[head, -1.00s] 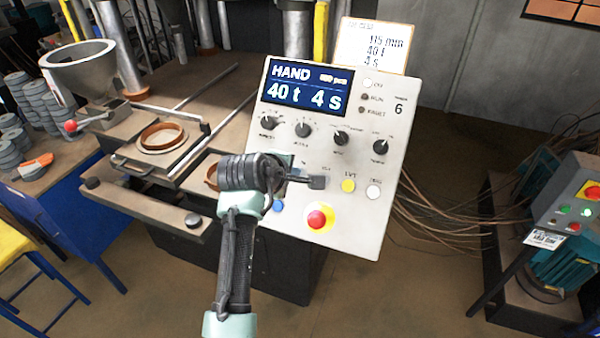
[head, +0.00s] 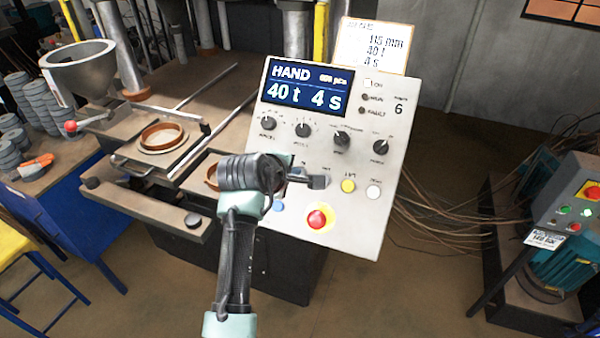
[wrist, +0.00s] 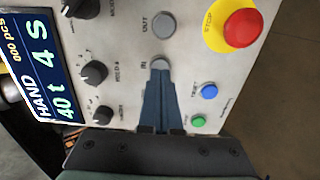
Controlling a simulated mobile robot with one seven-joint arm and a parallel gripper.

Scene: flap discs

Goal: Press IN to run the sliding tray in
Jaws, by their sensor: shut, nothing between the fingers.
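The grey IN button (wrist: 161,63) shows in the wrist view, below the grey OUT button (wrist: 164,24). My gripper (wrist: 160,73) is shut and empty, its tips overlapping the button's lower edge. I cannot tell whether they touch it or whether it is pressed. In the head view my gripper (head: 291,173) is at the lower part of the control panel (head: 345,238) and hides IN and OUT. The panel display (head: 305,85) reads HAND, 40 t, 4 s. The sliding tray (head: 130,161) is at the left, out in front of the press columns, with a brown ring (head: 162,136) on it.
A red stop button (head: 317,219) on a yellow surround, a yellow button (head: 348,186) and a white button (head: 373,192) are close by. Dark knobs (head: 342,139) stand out above. A metal hopper (head: 82,70) is at the left, a control box (head: 575,205) at the right.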

